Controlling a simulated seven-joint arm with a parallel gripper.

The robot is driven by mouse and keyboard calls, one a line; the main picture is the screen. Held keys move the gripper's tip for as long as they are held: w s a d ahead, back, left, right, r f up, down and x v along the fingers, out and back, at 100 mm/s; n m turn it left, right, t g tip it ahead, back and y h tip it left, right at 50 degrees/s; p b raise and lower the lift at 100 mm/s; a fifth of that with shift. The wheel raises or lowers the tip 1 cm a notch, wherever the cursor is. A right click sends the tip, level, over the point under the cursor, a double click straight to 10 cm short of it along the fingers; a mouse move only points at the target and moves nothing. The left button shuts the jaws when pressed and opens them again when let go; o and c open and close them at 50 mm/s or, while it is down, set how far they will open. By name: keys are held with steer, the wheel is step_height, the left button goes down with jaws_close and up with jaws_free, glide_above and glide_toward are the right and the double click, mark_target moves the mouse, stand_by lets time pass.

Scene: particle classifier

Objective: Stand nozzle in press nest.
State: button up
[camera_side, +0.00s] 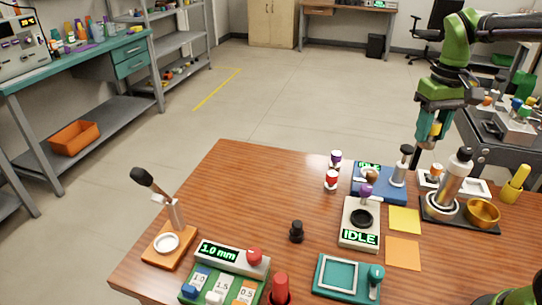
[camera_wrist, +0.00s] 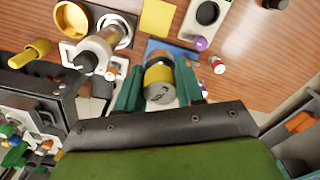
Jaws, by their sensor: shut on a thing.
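My gripper (camera_side: 432,136) is shut on a short cylinder with a yellow band, likely the nozzle (camera_side: 437,129), and holds it above the back right of the table. In the wrist view, the nozzle (camera_wrist: 159,82) sits between the teal fingers (camera_wrist: 160,78), showing a metal-grey part and a yellow band. A lever device with an orange base (camera_side: 183,252), a pale ring seat (camera_side: 167,243) and a raised black handle (camera_side: 153,184) stands at the table's left; it may be the press with its nest. The seat looks empty.
A blue-based station (camera_side: 385,192) with an upright black-topped post stands below my gripper. A metal cylinder (camera_side: 457,177) and brass bowl (camera_side: 483,212) stand to its right. An IDLE-display unit (camera_side: 359,237), black knob piece (camera_side: 297,231) and teal tray (camera_side: 346,293) lie nearer. The table's back left is clear.

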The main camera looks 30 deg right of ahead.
steer(key=s+d+m, duration=0.7)
steer(key=s, duration=0.4)
steer(key=s+d+m, duration=0.8)
steer(key=s, duration=0.3)
steer(key=shift+n, duration=0.3)
step_height(320, 180, down, 18)
steer(key=shift+w+f, duration=0.1)
steer(key=shift+f, duration=2.1)
steer(key=shift+f, duration=0.15)
steer(key=o, duration=1.1)
